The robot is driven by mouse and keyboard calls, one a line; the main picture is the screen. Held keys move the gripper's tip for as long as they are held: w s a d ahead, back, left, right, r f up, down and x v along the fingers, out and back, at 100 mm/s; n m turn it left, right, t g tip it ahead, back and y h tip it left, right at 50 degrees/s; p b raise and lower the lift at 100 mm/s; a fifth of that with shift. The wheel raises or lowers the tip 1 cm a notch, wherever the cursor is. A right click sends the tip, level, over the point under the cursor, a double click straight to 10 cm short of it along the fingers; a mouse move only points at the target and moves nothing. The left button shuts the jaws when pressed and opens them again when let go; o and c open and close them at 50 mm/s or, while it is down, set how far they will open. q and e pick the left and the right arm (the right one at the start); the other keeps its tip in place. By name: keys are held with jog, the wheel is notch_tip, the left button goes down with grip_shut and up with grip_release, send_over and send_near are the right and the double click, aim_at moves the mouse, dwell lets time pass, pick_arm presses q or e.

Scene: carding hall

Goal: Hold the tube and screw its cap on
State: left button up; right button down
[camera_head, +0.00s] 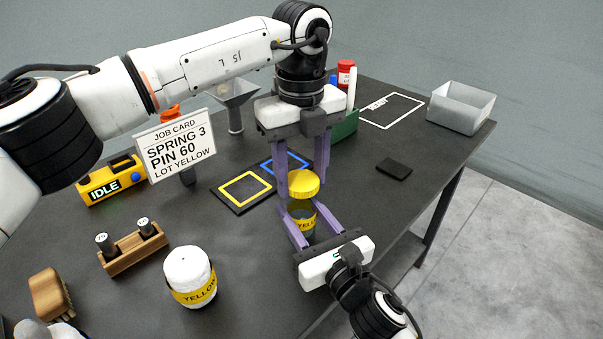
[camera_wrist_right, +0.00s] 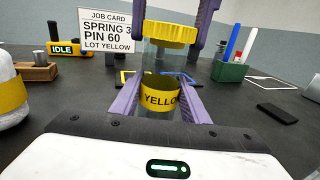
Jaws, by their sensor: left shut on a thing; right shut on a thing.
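The clear tube (camera_wrist_right: 160,110) with a yellow label band stands upright over the black table in the right wrist view; it also shows in the head view (camera_head: 304,229). My right gripper (camera_head: 306,216) is shut on it, a finger on each side. The yellow ribbed cap (camera_head: 303,183) is at the tube's top, and shows in the right wrist view (camera_wrist_right: 171,33). My left gripper (camera_head: 303,190) reaches down from above, shut on the cap with a finger on each side. The cap looks level on the mouth; I cannot tell how far the threads engage.
A white jar with a yellow band (camera_head: 190,278), a wooden holder (camera_head: 134,252) and a brush (camera_head: 49,294) stand to the left. A job card (camera_head: 180,145) and IDLE box (camera_head: 112,182) are behind. A green bin (camera_head: 345,127) and grey tray (camera_head: 461,107) are at the back right.

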pick_arm(q)
jog(key=m, duration=1.3)
jog(key=shift+m, duration=0.3)
jog(key=m, duration=0.6)
jog(key=shift+m, duration=0.3)
jog(key=m, duration=0.7)
jog(key=o, duration=1.2)
notch_tip(320, 180, up, 12)
jog(key=shift+f, duration=0.1)
